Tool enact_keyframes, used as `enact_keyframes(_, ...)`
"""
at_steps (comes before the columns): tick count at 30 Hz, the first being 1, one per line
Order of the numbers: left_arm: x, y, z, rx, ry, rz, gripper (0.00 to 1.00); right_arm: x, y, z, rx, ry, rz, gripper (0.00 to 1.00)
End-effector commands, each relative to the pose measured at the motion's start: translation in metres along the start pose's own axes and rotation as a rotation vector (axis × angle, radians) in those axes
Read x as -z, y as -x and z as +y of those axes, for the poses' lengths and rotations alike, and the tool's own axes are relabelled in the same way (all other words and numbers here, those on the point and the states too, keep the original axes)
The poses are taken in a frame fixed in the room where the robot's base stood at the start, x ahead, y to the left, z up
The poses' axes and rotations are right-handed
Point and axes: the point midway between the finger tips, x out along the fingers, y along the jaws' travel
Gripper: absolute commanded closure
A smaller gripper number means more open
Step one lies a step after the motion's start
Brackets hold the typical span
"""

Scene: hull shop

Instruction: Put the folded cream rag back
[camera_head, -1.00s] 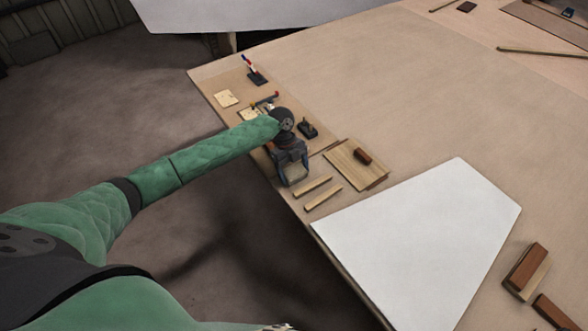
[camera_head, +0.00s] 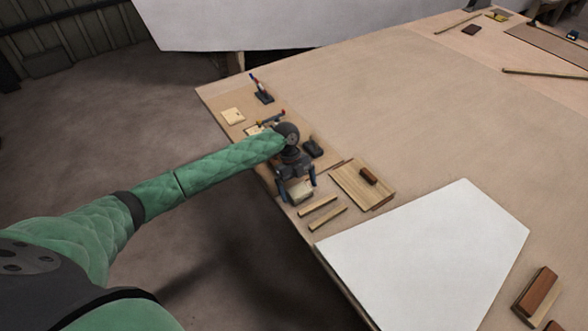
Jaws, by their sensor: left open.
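My left gripper (camera_head: 297,192) points down over the near left edge strip of the large table. Its two fingers are apart. A small pale cream block-like thing, which looks like the folded cream rag (camera_head: 299,194), shows between the fingers. I cannot tell whether it touches them or rests fully on the table. Two flat cream squares also lie farther up the strip, one in the open (camera_head: 232,116) and one partly hidden by my arm (camera_head: 253,130). My right gripper is out of view.
Two wooden strips (camera_head: 322,212) lie just right of the gripper. A dark item (camera_head: 313,147) sits behind the gripper. The table's middle (camera_head: 400,100) is clear.

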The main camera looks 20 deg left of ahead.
Motion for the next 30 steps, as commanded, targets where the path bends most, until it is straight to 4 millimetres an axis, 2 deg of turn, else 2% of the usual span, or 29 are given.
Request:
enact_keyframes(1, -0.001, 0.005, -0.001, 0.002, -0.001, -0.001, 0.01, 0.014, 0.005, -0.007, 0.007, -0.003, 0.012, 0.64)
enact_keyframes(2, -0.001, 0.009, -0.001, 0.003, -0.001, -0.001, 0.01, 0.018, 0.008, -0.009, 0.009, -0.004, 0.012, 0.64)
enact_keyframes(12, -0.001, 0.069, -0.001, 0.002, -0.001, -0.001, 0.01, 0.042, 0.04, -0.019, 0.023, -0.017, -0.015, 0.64)
enact_keyframes(18, -0.001, 0.096, -0.001, 0.002, -0.001, 0.0, 0.01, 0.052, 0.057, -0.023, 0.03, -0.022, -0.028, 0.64)
enact_keyframes(24, 0.0, 0.107, 0.0, 0.0, 0.0, 0.001, 0.01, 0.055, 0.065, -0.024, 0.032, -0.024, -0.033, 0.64)
enact_keyframes(30, 0.001, 0.108, 0.0, 0.0, 0.0, 0.001, 0.01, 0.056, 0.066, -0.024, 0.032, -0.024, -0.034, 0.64)
